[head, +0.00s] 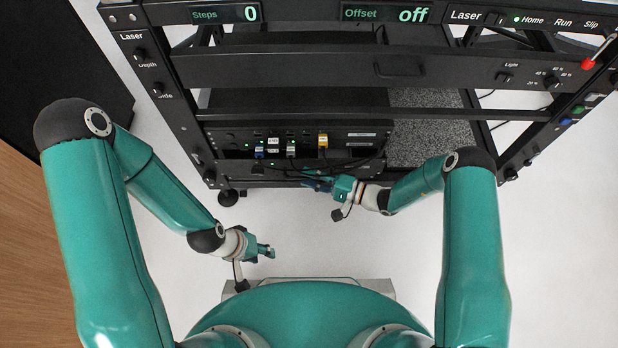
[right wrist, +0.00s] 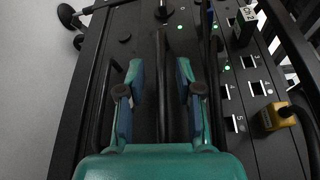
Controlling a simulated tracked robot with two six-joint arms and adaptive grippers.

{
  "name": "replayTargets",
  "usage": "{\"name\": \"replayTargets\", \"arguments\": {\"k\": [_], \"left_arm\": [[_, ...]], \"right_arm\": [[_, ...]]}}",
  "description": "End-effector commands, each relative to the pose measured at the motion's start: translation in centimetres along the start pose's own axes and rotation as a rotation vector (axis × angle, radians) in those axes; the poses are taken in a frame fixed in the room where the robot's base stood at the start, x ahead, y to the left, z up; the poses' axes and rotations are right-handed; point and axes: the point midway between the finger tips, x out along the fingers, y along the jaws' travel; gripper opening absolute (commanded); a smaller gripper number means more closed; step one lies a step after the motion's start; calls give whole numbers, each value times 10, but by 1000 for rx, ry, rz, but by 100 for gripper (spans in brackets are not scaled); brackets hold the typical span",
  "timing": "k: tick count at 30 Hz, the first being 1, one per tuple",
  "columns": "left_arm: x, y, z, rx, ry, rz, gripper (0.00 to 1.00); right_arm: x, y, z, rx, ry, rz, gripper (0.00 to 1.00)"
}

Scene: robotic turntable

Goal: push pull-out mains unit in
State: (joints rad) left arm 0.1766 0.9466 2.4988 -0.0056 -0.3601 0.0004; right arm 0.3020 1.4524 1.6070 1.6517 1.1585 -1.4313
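Low in the black rack is a black unit front (head: 262,173), below a panel of ports and cables; I take it for the mains unit, but nothing readable names it. How far it stands out cannot be told. My right gripper (head: 312,181) is at this low front. In the right wrist view the right gripper (right wrist: 162,78) has its fingers apart, with a dark bar or cable showing between them; contact cannot be told. My left gripper (head: 267,250) hangs over the floor, away from the rack, and its fingers are too small to judge.
The port panel (head: 350,138) has green lights, and a yellow plug (head: 323,141) that also shows in the right wrist view (right wrist: 284,116). Loose black cables hang across the low fronts. A caster (head: 228,198) stands at the rack's left corner. White floor (head: 300,245) before the rack is clear.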

Motion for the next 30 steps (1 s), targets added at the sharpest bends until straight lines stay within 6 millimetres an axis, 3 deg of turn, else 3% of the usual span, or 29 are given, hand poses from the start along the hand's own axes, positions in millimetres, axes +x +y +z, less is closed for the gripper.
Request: {"name": "replayTargets", "arguments": {"k": [10, 17, 30], "left_arm": [[1, 0, 0, 0, 0, 0, 40], [1, 0, 0, 0, 0, 0, 40], [2, -1, 0, 0, 0, 0, 40]], "right_arm": [[4, 0, 0, 0, 0, 0, 35], [4, 0, 0, 1, 0, 0, 0], [2, 1, -3, 1, 6, 2, 0]]}}
